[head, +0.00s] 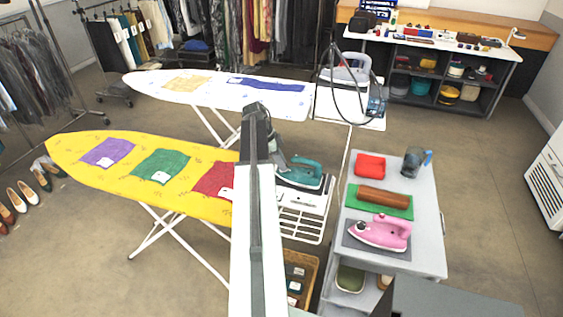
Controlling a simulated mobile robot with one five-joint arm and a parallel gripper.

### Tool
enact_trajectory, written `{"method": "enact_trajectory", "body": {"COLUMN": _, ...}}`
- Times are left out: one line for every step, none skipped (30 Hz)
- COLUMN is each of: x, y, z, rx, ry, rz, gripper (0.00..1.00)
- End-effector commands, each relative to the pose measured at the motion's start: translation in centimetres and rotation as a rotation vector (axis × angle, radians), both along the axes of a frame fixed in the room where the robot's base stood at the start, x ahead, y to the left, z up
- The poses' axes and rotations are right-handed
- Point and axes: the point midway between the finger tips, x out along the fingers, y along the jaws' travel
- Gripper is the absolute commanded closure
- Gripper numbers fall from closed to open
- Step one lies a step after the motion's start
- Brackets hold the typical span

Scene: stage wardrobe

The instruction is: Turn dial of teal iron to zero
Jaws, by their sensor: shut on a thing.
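The teal iron (303,171) stands on the white rest at the right end of the yellow ironing board (205,203). My arm reaches up the middle of the head view and bends over at its top. My gripper (279,158) is at the left end of the teal iron, low against it, and is shut on its dial. The dial itself is too small and too covered by my arm and gripper to see, so its setting cannot be read.
A pink iron (381,233), a brown roll (384,197) and a red folded cloth (370,166) lie on the grey cart (425,215) at right. A white ironing board (215,95) with another iron (346,69) stands behind. Folded cloths lie on the yellow board.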

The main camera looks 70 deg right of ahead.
Motion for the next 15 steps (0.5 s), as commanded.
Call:
{"method": "enact_trajectory", "body": {"x": -0.04, "y": 0.15, "z": 0.00, "rx": 0.000, "ry": 0.000, "rz": 0.013, "gripper": 1.00}}
{"method": "enact_trajectory", "body": {"x": -0.05, "y": 0.19, "z": 0.00, "rx": 0.000, "ry": 0.000, "rz": 0.023, "gripper": 1.00}}
{"method": "enact_trajectory", "body": {"x": -0.08, "y": 0.24, "z": 0.01, "rx": 0.001, "ry": 0.000, "rz": 0.041, "gripper": 1.00}}
{"method": "enact_trajectory", "body": {"x": -0.10, "y": 0.27, "z": 0.01, "rx": 0.000, "ry": 0.000, "rz": 0.054, "gripper": 1.00}}
{"method": "enact_trajectory", "body": {"x": -0.11, "y": 0.29, "z": 0.00, "rx": 0.000, "ry": 0.000, "rz": 0.073, "gripper": 1.00}}
{"method": "enact_trajectory", "body": {"x": -0.12, "y": 0.33, "z": 0.00, "rx": 0.000, "ry": 0.000, "rz": 0.096, "gripper": 1.00}}
{"method": "enact_trajectory", "body": {"x": -0.15, "y": 0.38, "z": 0.00, "rx": 0.000, "ry": 0.000, "rz": 0.117, "gripper": 1.00}}
{"method": "enact_trajectory", "body": {"x": -0.17, "y": 0.40, "z": 0.00, "rx": 0.000, "ry": 0.000, "rz": 0.139, "gripper": 1.00}}
{"method": "enact_trajectory", "body": {"x": -0.20, "y": 0.43, "z": 0.00, "rx": -0.001, "ry": 0.000, "rz": 0.171, "gripper": 1.00}}
{"method": "enact_trajectory", "body": {"x": -0.23, "y": 0.47, "z": 0.00, "rx": 0.000, "ry": 0.000, "rz": 0.195, "gripper": 1.00}}
{"method": "enact_trajectory", "body": {"x": -0.25, "y": 0.50, "z": 0.00, "rx": 0.000, "ry": 0.000, "rz": 0.222, "gripper": 1.00}}
{"method": "enact_trajectory", "body": {"x": -0.28, "y": 0.51, "z": 0.00, "rx": -0.001, "ry": -0.001, "rz": 0.258, "gripper": 1.00}}
{"method": "enact_trajectory", "body": {"x": -0.30, "y": 0.55, "z": 0.00, "rx": 0.000, "ry": 0.001, "rz": 0.286, "gripper": 1.00}}
{"method": "enact_trajectory", "body": {"x": -0.33, "y": 0.57, "z": 0.01, "rx": 0.000, "ry": 0.001, "rz": 0.314, "gripper": 1.00}}
{"method": "enact_trajectory", "body": {"x": -0.36, "y": 0.58, "z": 0.01, "rx": -0.001, "ry": 0.001, "rz": 0.352, "gripper": 1.00}}
